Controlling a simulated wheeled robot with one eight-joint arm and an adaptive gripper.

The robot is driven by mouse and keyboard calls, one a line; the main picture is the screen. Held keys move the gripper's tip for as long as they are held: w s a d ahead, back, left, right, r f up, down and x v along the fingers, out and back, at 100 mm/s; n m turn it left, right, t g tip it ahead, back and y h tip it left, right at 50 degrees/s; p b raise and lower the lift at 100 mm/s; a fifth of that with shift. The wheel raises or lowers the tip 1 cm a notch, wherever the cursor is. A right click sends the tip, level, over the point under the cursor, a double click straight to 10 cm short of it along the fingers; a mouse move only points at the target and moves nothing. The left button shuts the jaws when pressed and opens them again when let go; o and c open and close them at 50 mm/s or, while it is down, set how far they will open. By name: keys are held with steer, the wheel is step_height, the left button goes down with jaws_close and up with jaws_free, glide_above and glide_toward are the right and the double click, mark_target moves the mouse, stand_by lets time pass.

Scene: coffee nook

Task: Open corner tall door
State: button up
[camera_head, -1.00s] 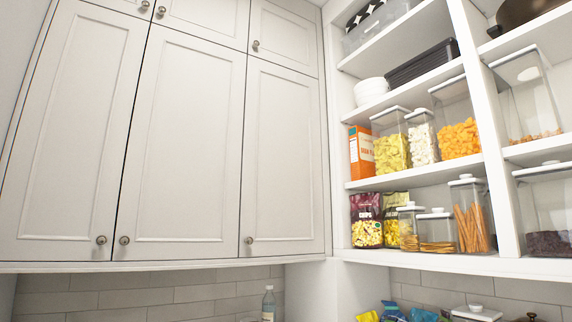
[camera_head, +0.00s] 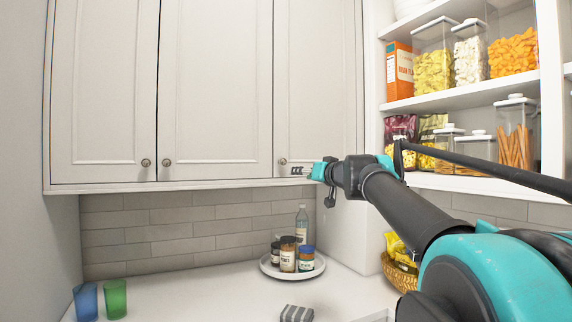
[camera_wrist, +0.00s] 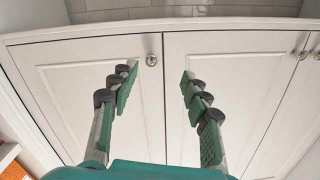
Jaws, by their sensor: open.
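The corner tall door (camera_head: 310,90) is the white panelled upper cabinet door beside the shelf corner. It is closed, flush with its neighbour. Its round metal knob (camera_head: 283,161) sits at its lower left corner. My gripper (camera_head: 300,170) is open and empty, to the right of the knob in the head view. The wrist view looks upside down at the cabinet front, with the same door (camera_wrist: 105,85) left of the seam. There the knob (camera_wrist: 151,60) lies between the lines of my two fingers (camera_wrist: 157,76), slightly beyond their tips. No contact shows.
Two more closed doors (camera_head: 215,80) adjoin at left. Open shelves (camera_head: 460,98) with food containers stand at right. Below are a round tray (camera_head: 268,270) with jars and a bottle (camera_head: 301,222), a basket (camera_head: 397,272), and blue (camera_head: 86,300) and green cups (camera_head: 115,298).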

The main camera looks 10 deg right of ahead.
step_height(320, 180, up, 4)
steer(key=d+f+t, duration=0.1)
glide_toward(284, 161)
steer(key=shift+m+h, duration=0.3)
steer(key=x, duration=0.8)
steer(key=shift+s+a, duration=0.1)
steer(key=shift+a, duration=0.1)
jaws_close()
